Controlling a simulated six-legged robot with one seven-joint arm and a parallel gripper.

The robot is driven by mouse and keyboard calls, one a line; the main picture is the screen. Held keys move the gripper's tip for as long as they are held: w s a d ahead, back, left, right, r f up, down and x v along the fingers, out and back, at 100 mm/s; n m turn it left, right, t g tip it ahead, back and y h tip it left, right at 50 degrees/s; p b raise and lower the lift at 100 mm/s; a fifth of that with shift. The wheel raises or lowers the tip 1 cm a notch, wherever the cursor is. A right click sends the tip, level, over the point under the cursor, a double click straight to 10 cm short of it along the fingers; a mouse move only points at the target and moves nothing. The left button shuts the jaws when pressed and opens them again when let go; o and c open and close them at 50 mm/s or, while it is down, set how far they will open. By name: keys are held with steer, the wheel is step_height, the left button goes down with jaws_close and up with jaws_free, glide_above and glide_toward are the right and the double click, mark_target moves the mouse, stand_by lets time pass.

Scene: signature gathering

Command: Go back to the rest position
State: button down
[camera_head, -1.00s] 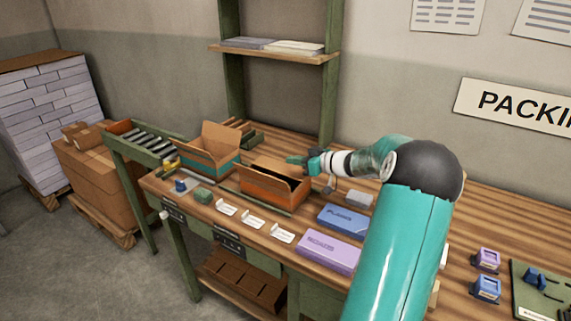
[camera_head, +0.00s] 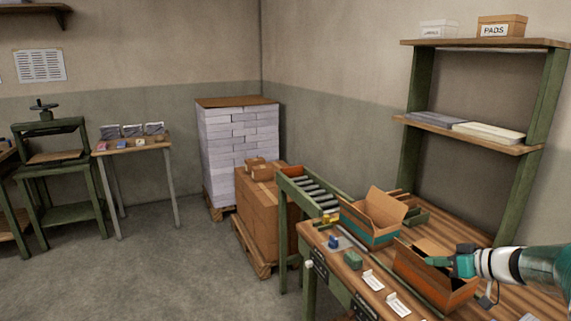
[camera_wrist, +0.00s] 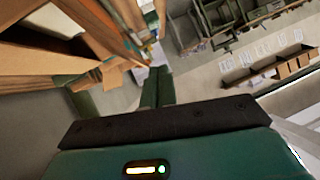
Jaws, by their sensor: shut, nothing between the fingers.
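My gripper (camera_head: 434,261) is teal and shows at the right of the head view, at the end of my white and teal arm. Its fingers are together and empty, and they appear above or beside the orange-brown open carton (camera_head: 440,294) on the workbench; I cannot tell the exact gap. In the wrist view the shut green fingers (camera_wrist: 156,88) point away over the room, with nothing held between them.
A second open carton (camera_head: 372,218) stands behind, near the roller conveyor (camera_head: 308,190). The bench (camera_head: 385,272) holds white cards and small blocks. A shelf (camera_head: 470,133) rises behind. A paper stack (camera_head: 238,150) and boxes stand left; the floor (camera_head: 150,275) is clear.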

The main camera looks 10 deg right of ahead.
steer(key=s+a+r+g+h, duration=0.1)
steer(key=s+a+g, duration=0.2)
steer(key=a, duration=0.8)
steer(key=s+a+r+g+h, duration=0.1)
steer(key=s+a+r+g, duration=0.15)
steer(key=a, duration=0.85)
steer(key=s+a+m+h, duration=0.1)
steer(key=s+a, duration=0.3)
steer(key=s, duration=0.4)
steer(key=s+a+m+h, duration=0.1)
steer(key=s+a+h, duration=0.2)
steer(key=s, duration=0.6)
steer(key=shift+a+r+m, duration=0.2)
steer(key=shift+a+m, duration=0.2)
steer(key=shift+a, duration=0.85)
